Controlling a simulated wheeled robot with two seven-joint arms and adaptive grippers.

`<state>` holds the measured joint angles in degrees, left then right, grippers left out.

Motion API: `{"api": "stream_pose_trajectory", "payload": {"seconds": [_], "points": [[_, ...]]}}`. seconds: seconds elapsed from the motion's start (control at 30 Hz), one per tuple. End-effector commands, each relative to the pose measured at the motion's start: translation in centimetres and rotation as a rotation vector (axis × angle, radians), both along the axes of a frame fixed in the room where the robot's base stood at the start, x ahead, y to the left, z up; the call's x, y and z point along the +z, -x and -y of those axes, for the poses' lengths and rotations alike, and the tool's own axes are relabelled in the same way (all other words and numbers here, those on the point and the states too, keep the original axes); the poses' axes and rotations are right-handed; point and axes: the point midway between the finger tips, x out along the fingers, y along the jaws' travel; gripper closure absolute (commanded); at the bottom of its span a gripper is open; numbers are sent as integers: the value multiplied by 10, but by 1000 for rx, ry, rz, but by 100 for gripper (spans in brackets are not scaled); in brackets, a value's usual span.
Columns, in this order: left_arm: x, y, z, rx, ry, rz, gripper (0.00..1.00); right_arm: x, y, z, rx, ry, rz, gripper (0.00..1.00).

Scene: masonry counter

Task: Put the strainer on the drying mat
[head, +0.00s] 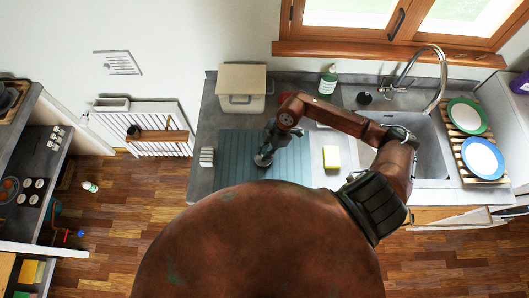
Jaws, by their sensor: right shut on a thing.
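The drying mat (232,146) is a blue-green ribbed mat lying on the grey counter, left of the sink. My right arm reaches over the counter from the right, and its gripper (267,151) points down over the middle of the mat. It is shut on a small, round, greyish thing, seemingly the strainer (262,160), which the fingers partly hide. The strainer is low over the mat or touching it; I cannot tell which. My left gripper is not in view.
A yellow and white sponge (332,157) lies at the mat's right. A beige box (241,80) and a green bottle (328,80) stand at the back. A small white ribbed thing (207,157) is left of the mat. The sink (432,150) and plate rack (470,150) are right.

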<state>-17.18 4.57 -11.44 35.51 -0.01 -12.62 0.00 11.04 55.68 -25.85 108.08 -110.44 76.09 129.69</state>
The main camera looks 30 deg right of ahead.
Motion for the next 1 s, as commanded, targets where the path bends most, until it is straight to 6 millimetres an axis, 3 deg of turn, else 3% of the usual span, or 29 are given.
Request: {"api": "stream_pose_trajectory", "payload": {"seconds": [0.3,0.33,0.57,0.83,1.0], "points": [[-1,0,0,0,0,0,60,-3,0,0,1,-1,0,100],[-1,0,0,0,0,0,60,-3,0,0,1,-1,1,85],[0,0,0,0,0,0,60,-3,0,0,1,-1,0,69],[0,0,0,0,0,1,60,-1,0,0,1,-1,1,69],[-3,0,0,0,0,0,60,13,0,5,1,1,3,69]]}}
